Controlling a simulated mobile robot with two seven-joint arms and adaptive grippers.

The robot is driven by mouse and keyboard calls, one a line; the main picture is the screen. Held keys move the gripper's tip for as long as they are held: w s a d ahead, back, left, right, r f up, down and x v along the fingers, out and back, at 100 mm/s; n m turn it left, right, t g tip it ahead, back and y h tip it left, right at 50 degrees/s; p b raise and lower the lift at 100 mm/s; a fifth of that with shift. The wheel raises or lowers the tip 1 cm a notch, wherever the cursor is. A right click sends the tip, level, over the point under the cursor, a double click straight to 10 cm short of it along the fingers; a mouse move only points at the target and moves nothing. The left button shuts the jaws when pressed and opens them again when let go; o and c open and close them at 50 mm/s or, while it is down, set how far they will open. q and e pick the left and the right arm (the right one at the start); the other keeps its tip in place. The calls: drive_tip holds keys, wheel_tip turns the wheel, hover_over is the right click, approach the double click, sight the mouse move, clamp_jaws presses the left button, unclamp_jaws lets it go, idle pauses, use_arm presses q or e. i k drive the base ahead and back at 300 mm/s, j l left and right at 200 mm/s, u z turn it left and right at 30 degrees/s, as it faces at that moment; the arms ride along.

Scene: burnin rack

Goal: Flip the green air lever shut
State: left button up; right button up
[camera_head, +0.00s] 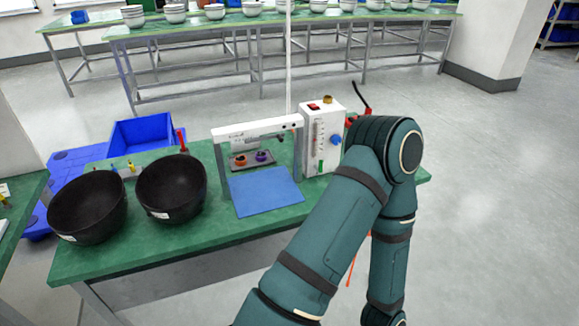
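A white upright box (316,142) stands at the right part of the green table. A small upright green piece (320,166) shows low on its front face; it may be the green air lever, but it is too small to tell its position. A blue knob (336,141) sits on the box's right side. My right arm (340,215) rises from the bottom, bends just right of the box and runs back down. Its gripper is not in view. My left arm and gripper are not in view.
Two black bowls (88,207) stand at the table's left. A white-topped frame (257,129) stands over a blue mat (267,192) and a small plate with orange and purple parts. A blue bin (141,132) is behind. Open floor lies to the right.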

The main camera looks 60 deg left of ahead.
sight(318, 168)
drive_tip(key=j+u, duration=0.1)
drive_tip(key=u, duration=1.4)
